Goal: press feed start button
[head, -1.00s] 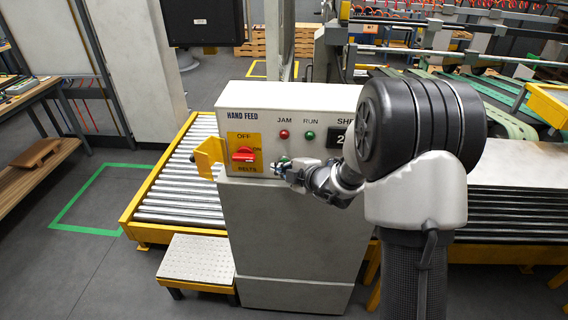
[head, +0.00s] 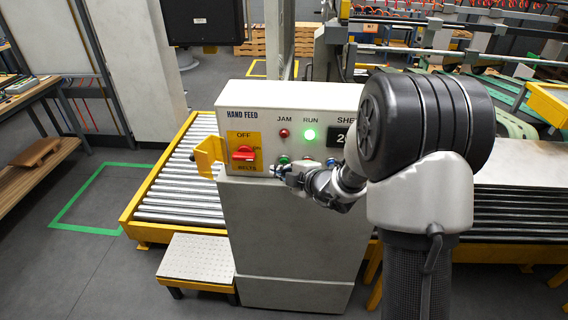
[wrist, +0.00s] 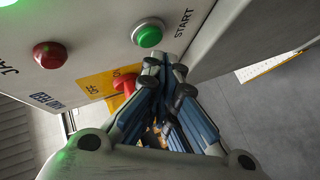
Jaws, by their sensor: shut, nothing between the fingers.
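The green START button (wrist: 148,33) sits in a metal ring on the panel, beside the word START in the wrist view. In the head view it is a small green spot (head: 283,160) under the JAM lamp, partly behind my gripper. My gripper (wrist: 167,66) is shut and empty. Its fingertips are close to the green button, and a narrow gap shows between them in the wrist view. The green RUN lamp (head: 309,134) is brightly lit. The red JAM lamp (head: 284,133) looks unlit.
The HAND FEED box (head: 262,97) carries a red rotary switch (head: 243,154) on a yellow plate, near my fingertips. A yellow bracket (head: 208,157) sticks out at its left edge. A roller conveyor (head: 180,180) runs behind, and a low step (head: 198,258) stands at front left.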

